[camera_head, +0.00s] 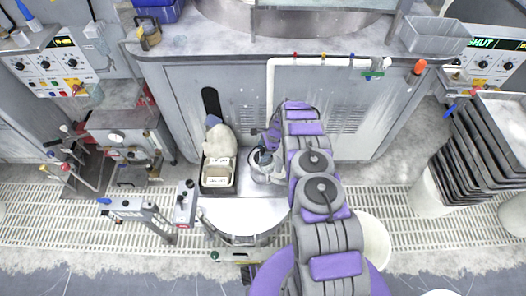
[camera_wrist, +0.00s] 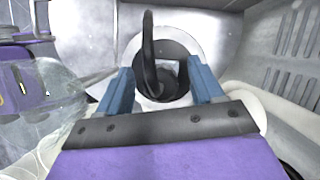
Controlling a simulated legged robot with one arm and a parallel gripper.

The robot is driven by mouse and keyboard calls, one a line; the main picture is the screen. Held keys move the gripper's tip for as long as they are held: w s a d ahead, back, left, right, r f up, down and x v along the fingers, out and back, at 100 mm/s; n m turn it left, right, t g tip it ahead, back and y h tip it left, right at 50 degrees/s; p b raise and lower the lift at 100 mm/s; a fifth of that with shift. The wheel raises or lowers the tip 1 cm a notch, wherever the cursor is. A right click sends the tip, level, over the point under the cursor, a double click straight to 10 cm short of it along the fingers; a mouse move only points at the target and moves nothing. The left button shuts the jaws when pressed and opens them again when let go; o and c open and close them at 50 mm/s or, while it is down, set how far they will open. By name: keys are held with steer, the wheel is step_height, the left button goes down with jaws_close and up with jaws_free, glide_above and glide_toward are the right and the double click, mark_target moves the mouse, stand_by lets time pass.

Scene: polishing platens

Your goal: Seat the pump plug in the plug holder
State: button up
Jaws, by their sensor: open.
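A black plug-like piece with an upright loop handle (camera_wrist: 149,60) sits in the middle of the wrist view, inside a pale round collar (camera_wrist: 187,42). I take these for the pump plug and its holder, but cannot tell how deep the plug sits. My gripper (camera_wrist: 163,84) is open, its two blue fingers on either side of the black piece, with gaps showing. In the head view, my arm reaches down to the cabinet front, and a small grey-white round fitting (camera_head: 262,158) shows at its end. The arm hides much of that spot.
A dark tray (camera_head: 217,191) with white labelled items and a pale cloth or glove (camera_head: 218,146) stands left of my gripper. A white pipe (camera_head: 270,82) runs down the cabinet (camera_head: 190,100). A round white table (camera_head: 245,216) is in front; stacked trays (camera_head: 490,150) stand right.

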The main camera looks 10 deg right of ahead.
steer(key=p+v, duration=0.4)
steer(key=v, duration=1.3)
steer(key=shift+d+r, duration=0.1)
steer(key=s+a+r+n, duration=0.2)
steer(key=s+a+r, duration=0.1)
steer(key=r, duration=0.6)
steer(key=s+a+r+n, duration=0.2)
steer(key=a+r+n, duration=0.1)
steer(key=r, duration=0.6)
steer(key=s+a+r+n+g+h, duration=0.1)
steer(key=s+a+r+n, duration=0.25)
steer(key=s+r, duration=0.85)
steer(key=s+d+r+n+h, duration=0.1)
steer(key=s+r+n, duration=0.1)
steer(key=s, duration=0.9)
steer(key=s+d+r+n+h, duration=0.1)
steer(key=s+r+n, duration=0.2)
steer(key=s, duration=0.7)
steer(key=s+d+r+n+h, duration=0.1)
steer(key=s+r+n, duration=0.1)
steer(key=s, duration=0.9)
steer(key=shift+s+r+n, duration=0.3)
steer(key=shift+s+n, duration=0.05)
steer(key=shift+n, duration=0.5)
